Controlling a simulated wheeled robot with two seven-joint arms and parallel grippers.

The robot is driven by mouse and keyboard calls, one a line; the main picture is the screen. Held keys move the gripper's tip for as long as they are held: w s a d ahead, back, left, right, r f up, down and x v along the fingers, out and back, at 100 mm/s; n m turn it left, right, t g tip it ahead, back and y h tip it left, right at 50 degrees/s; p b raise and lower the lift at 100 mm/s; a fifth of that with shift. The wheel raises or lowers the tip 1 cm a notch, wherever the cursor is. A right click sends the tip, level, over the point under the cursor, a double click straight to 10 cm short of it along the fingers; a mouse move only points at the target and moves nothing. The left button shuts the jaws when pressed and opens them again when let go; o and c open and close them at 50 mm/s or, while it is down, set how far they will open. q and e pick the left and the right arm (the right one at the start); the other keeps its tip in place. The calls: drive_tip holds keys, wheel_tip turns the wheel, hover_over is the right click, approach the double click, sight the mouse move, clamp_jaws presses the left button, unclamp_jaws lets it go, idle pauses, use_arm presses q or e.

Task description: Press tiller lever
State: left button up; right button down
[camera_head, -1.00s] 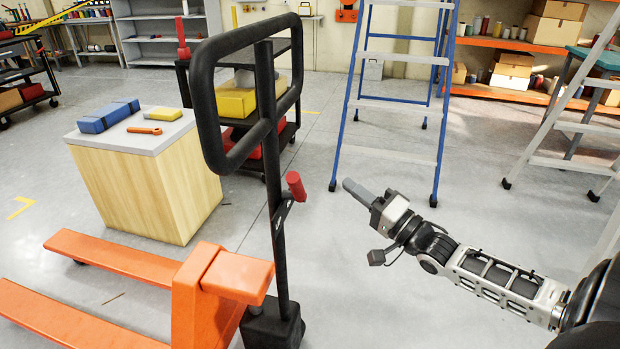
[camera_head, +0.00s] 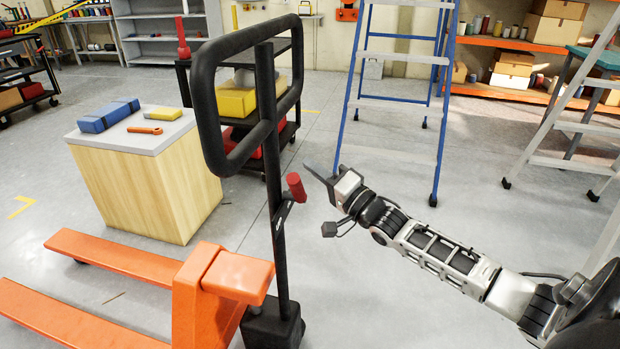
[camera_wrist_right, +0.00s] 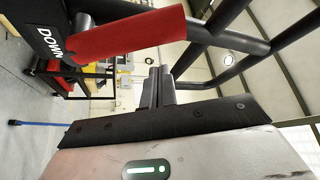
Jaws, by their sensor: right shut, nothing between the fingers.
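The orange pallet jack (camera_head: 200,290) stands at lower left with a black tiller post (camera_head: 275,220) and a loop handle (camera_head: 204,110). The tiller lever has a red grip (camera_head: 296,187) and sticks out on the post's right side. My right gripper (camera_head: 308,166) is shut and empty, just right of and slightly above the red grip in the head view, with a visible gap. In the right wrist view the red grip (camera_wrist_right: 125,38) fills the upper left, beside a black plate marked DOWN (camera_wrist_right: 47,35); the closed fingers (camera_wrist_right: 158,88) point past it. My left gripper is not in view.
A blue ladder (camera_head: 400,100) stands behind my right arm, and a grey ladder (camera_head: 570,130) is at right. The floor around the arm is clear.

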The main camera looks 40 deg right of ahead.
sight(297, 189)
drive_tip(key=shift+s+a+f, duration=0.3)
drive_tip(key=shift+s+a, duration=0.05)
drive_tip(key=shift+a, duration=0.2)
drive_tip(key=shift+s+a+f, duration=0.3)
drive_tip(key=shift+a, duration=0.2)
